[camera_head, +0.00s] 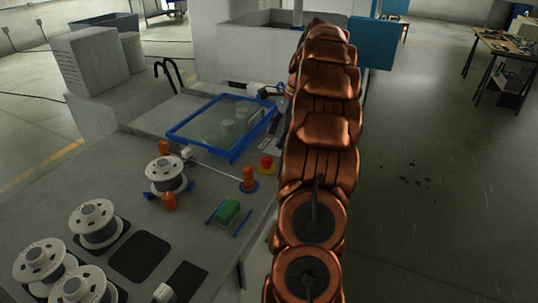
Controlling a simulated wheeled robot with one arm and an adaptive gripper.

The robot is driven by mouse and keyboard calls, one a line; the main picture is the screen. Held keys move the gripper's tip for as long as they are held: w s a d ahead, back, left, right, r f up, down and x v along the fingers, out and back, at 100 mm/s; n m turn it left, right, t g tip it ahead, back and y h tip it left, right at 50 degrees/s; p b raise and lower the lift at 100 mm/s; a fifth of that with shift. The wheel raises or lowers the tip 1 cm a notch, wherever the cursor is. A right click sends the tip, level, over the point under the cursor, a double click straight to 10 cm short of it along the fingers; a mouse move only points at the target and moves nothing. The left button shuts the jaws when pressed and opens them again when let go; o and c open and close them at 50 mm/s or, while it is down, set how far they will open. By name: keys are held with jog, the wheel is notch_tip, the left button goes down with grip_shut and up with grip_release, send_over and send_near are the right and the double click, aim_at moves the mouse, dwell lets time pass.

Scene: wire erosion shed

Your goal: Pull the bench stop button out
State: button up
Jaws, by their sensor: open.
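The bench stop button is a red mushroom head (266,161) on a yellow base, on the right part of the grey bench, close to the edge. It stands just beyond an orange post with a blue foot. My copper-coloured arm runs up the picture to the right of the button. What looks like my gripper (269,91), small and dark, shows left of the arm beyond the blue-framed tank. It is open and well apart from the button, with part of it hidden by the arm.
A blue-framed clear-lidded tank (223,125) lies behind the button. Orange posts (249,179), a wire spool (166,175) and a green block between blue rails (228,211) stand nearby. More spools fill the front left. Open floor lies right.

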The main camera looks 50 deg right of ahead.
aim_at(268, 158)
jog(key=shift+p+x, duration=0.9)
jog(key=shift+x, duration=2.95)
jog(key=shift+d, duration=0.2)
jog(key=shift+c, duration=0.2)
grip_shut()
